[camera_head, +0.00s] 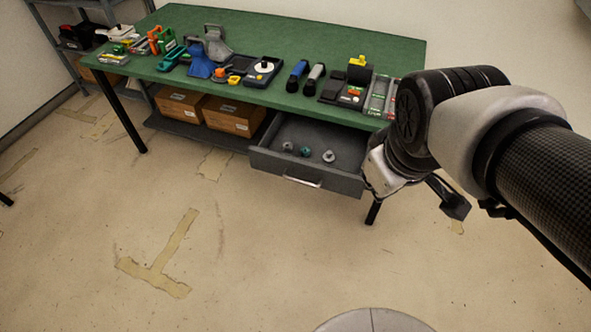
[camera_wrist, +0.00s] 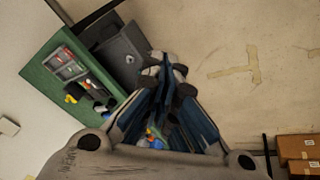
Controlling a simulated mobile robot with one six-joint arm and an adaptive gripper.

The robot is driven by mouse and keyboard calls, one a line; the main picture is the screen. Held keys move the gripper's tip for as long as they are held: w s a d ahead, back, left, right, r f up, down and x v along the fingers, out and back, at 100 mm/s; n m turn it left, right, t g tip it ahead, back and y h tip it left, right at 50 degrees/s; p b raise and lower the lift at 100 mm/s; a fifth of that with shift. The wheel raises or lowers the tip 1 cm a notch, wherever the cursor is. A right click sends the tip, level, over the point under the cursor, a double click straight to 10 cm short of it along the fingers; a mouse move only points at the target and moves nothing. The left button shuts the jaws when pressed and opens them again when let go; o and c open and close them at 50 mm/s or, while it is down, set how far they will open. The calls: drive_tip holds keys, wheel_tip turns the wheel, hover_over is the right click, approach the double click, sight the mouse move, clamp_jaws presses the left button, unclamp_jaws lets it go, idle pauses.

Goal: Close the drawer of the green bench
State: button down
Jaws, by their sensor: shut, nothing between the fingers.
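The green bench (camera_head: 300,35) stands across the upper part of the head view, and part of its top (camera_wrist: 50,85) shows at left in the wrist view. Its grey drawer (camera_head: 305,182) is pulled out under the right part of the top, with a pale handle (camera_head: 302,182) on its front. Several small parts lie inside it. In the wrist view the drawer (camera_wrist: 124,50) is just left of my gripper (camera_wrist: 167,65), whose fingers are shut and empty. In the head view my wrist covers the drawer's right end; whether the gripper touches the drawer cannot be told.
Hand tools and devices cover much of the benchtop, including a blue-handled tool (camera_head: 298,76). Cardboard boxes (camera_head: 232,115) stand on the lower shelf (camera_head: 190,129) left of the drawer. A shelving rack (camera_head: 50,25) is at upper left. The floor before the bench is clear, with tape marks (camera_head: 165,260).

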drive_tip(key=w+a+f+n+g, duration=0.1)
drive_tip(key=w+a+f+n, duration=0.3)
drive_tip(key=w+f+n, duration=0.5)
drive_tip(key=w+a+f+n, duration=0.3)
drive_tip(key=w+f+n, duration=0.45)
drive_tip(key=w, duration=0.35)
drive_tip(key=w+a+f+n, duration=0.2)
drive_tip(key=a+f+n, duration=0.25)
drive_tip(key=f, duration=0.55)
drive_tip(key=w+a+f+n, duration=0.25)
drive_tip(key=f+n, duration=0.25)
drive_tip(key=f, duration=0.6)
drive_tip(key=w+d+f+b, duration=0.2)
drive_tip(key=w+f+b, duration=0.3)
drive_tip(key=f, duration=0.3)
drive_tip(key=shift+w+d+g+b, duration=0.15)
drive_tip(key=shift+w+g+b, duration=0.15)
drive_tip(key=shift+w+b, duration=0.1)
